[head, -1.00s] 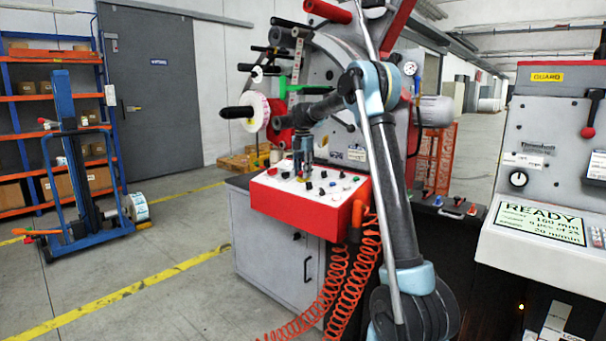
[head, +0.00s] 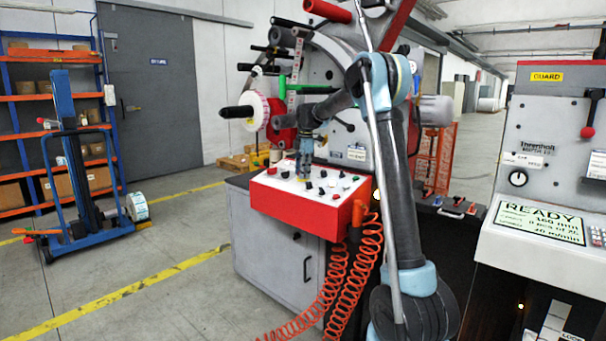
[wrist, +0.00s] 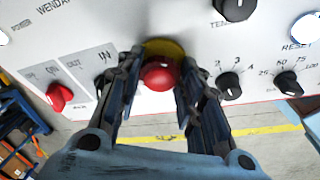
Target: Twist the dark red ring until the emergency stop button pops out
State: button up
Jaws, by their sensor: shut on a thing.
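The emergency stop button shows in the wrist view as a red dome (wrist: 158,76) with a yellow collar (wrist: 163,48) behind it, on the white panel. My gripper (wrist: 157,88) has one finger on each side of the red dome and is shut on it. Whether the button is in or out I cannot tell. In the head view my gripper (head: 304,172) points down at the panel top of the red control box (head: 300,205), and it hides the button there.
A red selector knob (wrist: 59,96) and several black knobs (wrist: 229,84) sit near the fingers on the panel. A white RESET button (wrist: 306,28) is at the right. Coiled orange hoses (head: 350,270) hang below the box.

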jog(key=shift+s+m+t, duration=0.1)
jog(key=shift+m+t, duration=0.2)
jog(key=shift+m, duration=0.8)
jog(key=o, duration=1.1)
jog(key=r, duration=0.4)
jog(key=s+d+r, duration=0.1)
jog(key=r, duration=0.2)
jog(key=s+r, duration=0.1)
jog(key=r, duration=0.3)
jog(key=shift+d+r, duration=0.15)
jog(key=shift+r, duration=0.15)
